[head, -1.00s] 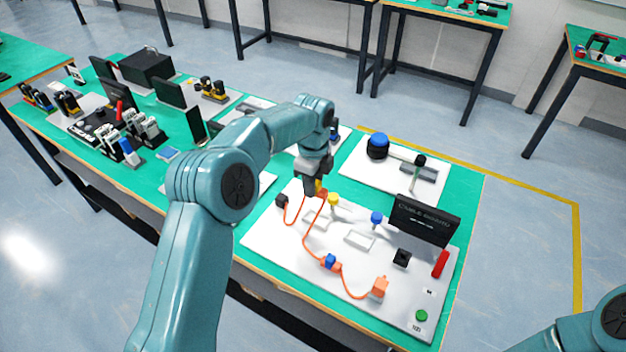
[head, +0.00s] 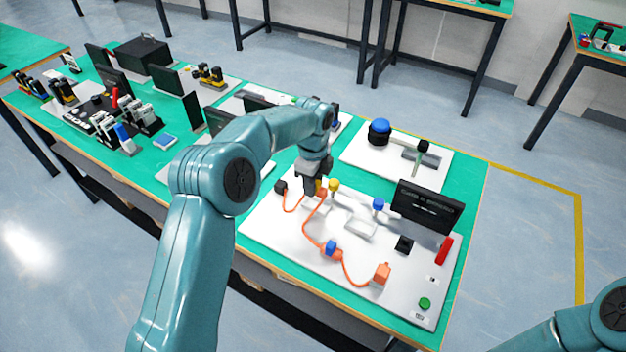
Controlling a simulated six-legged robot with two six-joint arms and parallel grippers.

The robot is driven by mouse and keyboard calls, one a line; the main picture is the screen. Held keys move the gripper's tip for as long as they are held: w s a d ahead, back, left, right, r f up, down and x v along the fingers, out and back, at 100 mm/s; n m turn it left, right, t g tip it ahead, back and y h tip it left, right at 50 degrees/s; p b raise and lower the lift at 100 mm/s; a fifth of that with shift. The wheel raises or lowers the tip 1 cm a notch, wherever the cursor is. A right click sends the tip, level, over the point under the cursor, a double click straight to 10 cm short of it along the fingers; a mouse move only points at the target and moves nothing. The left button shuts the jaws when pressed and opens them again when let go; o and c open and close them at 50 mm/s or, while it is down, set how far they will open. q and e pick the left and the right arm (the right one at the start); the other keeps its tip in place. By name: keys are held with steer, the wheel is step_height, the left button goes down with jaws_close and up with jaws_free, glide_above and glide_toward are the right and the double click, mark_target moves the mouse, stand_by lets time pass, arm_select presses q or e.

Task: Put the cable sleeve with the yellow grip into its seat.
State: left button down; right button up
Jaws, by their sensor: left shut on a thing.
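My left gripper (head: 313,190) points down over the white cable board (head: 290,245), shut on the yellow grip (head: 319,187) of a cable sleeve. The jaws hide much of the grip. An orange cable (head: 307,230) runs from a black block (head: 281,187) through this sleeve, through a sleeve with a blue grip (head: 330,248), to an orange plug (head: 381,273). A pale seat block lies just below the gripper, partly hidden; I cannot tell whether the sleeve touches it. A yellow-topped post (head: 334,185) stands right beside the gripper. My right gripper is out of view.
A second pale block (head: 361,227) and a blue-topped post (head: 378,204) stand to the right. A black panel (head: 427,207), red handle (head: 445,250) and green button (head: 425,303) are at the board's right. Another white board (head: 355,161) lies behind.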

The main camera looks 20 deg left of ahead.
arm_select(q)
steer(key=shift+f+b, duration=0.75)
steer(key=shift+f, duration=0.75)
steer(key=shift+p, duration=0.35)
steer(key=shift+f, duration=0.1)
steer(key=shift+f+b, duration=0.65)
steer(key=shift+f, duration=0.25)
steer(key=c, duration=0.8)
jaws_free()
steer(key=shift+o, duration=0.2)
step_height(320, 180, up, 16)
steer(key=p, duration=0.1)
steer(key=shift+r, duration=0.15)
